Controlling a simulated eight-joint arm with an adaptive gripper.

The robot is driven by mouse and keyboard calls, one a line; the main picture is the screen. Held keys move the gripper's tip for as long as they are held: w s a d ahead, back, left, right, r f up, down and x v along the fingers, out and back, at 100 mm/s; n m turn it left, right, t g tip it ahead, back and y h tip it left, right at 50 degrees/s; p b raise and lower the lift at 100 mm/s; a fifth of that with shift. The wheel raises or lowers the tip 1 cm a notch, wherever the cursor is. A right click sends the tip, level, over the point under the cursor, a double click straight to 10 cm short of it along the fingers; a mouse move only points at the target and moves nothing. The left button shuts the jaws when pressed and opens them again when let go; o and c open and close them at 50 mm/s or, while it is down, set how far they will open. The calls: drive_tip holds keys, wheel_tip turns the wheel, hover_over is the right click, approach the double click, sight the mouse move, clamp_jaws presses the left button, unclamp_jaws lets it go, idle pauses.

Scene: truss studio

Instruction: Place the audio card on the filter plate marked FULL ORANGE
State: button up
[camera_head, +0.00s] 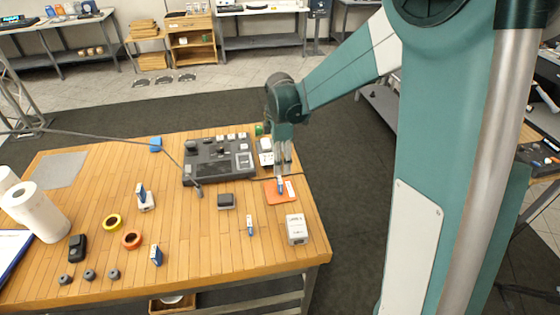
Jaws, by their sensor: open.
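An orange plate (272,198) lies flat near the right edge of the wooden table; a white label shows on its right side, too small to read. A small blue and white card (280,187) stands on or just above the plate; I cannot tell whether it touches. My gripper (281,178) points down over the plate, open, with its fingertips around or right beside the top of this card. Similar blue and white cards lie at the front middle (250,226) and front left (156,256) of the table. Which one is the audio card cannot be read.
A dark mixer (218,160) stands behind and left of the plate, with a cable running close to it. A white box (297,229) stands in front of the plate.

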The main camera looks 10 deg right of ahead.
drive_tip(key=s+d+r+m+t, duration=0.2)
drive_tip(key=s+r+m, duration=0.3)
drive_tip(key=s+r, duration=0.35)
drive_tip(key=s+d+r+m+t, duration=0.1)
drive_tip(key=s+r+m, duration=0.1)
drive_tip(key=s+m, duration=0.2)
drive_tip(key=s+d+r+m+t, duration=0.2)
drive_tip(key=s+m, duration=0.2)
drive_tip(key=s, duration=0.6)
drive_tip(key=s+d+r+m+t, duration=0.1)
drive_tip(key=s+r+m+t, duration=0.1)
drive_tip(key=s+m, duration=0.3)
drive_tip(key=shift+s+d+r, duration=0.2)
drive_tip(key=shift+s+r, duration=0.25)
drive_tip(key=shift+s, duration=1.1)
